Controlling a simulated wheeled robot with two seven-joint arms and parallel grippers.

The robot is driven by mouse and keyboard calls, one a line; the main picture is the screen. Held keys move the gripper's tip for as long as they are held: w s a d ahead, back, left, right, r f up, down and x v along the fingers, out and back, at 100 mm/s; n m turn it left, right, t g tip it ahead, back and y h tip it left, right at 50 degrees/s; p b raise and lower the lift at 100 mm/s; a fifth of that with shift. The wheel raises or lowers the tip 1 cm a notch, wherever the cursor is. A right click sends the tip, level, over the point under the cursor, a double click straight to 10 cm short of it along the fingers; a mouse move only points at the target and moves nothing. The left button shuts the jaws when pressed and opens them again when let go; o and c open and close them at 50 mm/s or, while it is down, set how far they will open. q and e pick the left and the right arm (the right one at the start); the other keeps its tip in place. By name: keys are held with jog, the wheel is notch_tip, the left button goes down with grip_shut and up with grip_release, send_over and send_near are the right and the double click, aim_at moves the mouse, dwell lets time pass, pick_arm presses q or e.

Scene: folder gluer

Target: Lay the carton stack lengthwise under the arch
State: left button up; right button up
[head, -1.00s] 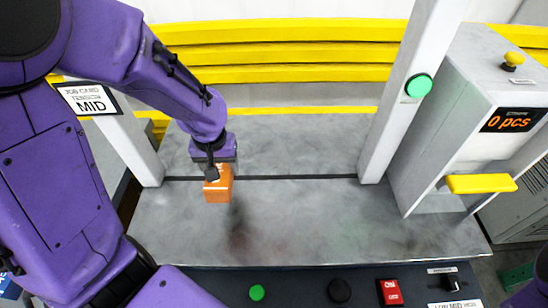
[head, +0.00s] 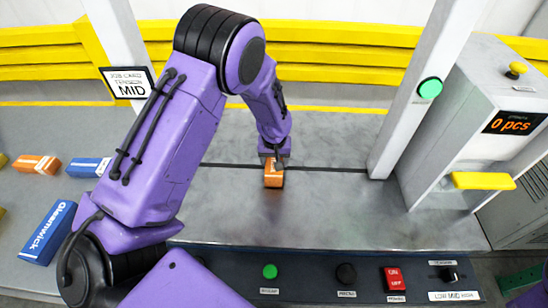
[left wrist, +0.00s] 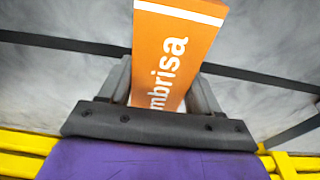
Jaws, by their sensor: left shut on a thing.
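An orange carton stack (head: 273,181) with white lettering is held by my left gripper (head: 274,162), between the arch's two posts. In the left wrist view the carton stack (left wrist: 172,50) sits between both fingers of the gripper (left wrist: 165,95), with its printed face reading "mbrisa" and its length pointing away from the palm. The arch shows as a white left post (head: 122,50) and a white right post (head: 415,90). The stack is close to the grey table; I cannot tell whether it touches. My right gripper is not in view.
A dark line (head: 330,174) crosses the table between the posts. Orange (head: 38,164) and blue (head: 42,235) cartons lie at the left. A counter box (head: 470,130) reading "0 pcs" stands right. A control panel with buttons (head: 270,271) runs along the front. The table right of the stack is clear.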

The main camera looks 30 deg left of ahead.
pick_arm(q)
jog(key=shift+w+d+f, duration=0.1)
jog(key=shift+w+f, duration=0.2)
jog(key=shift+w, duration=0.05)
jog(key=o, duration=1.2)
jog(key=shift+s+r, duration=0.15)
jog(key=r, duration=0.3)
jog(key=s+r+b, duration=0.1)
jog(key=r, duration=0.3)
jog(key=r+b, duration=0.1)
jog(key=r, duration=0.2)
jog(key=shift+s+d+r, duration=0.2)
jog(key=shift+d+r, duration=0.2)
jog(key=shift+r, duration=0.6)
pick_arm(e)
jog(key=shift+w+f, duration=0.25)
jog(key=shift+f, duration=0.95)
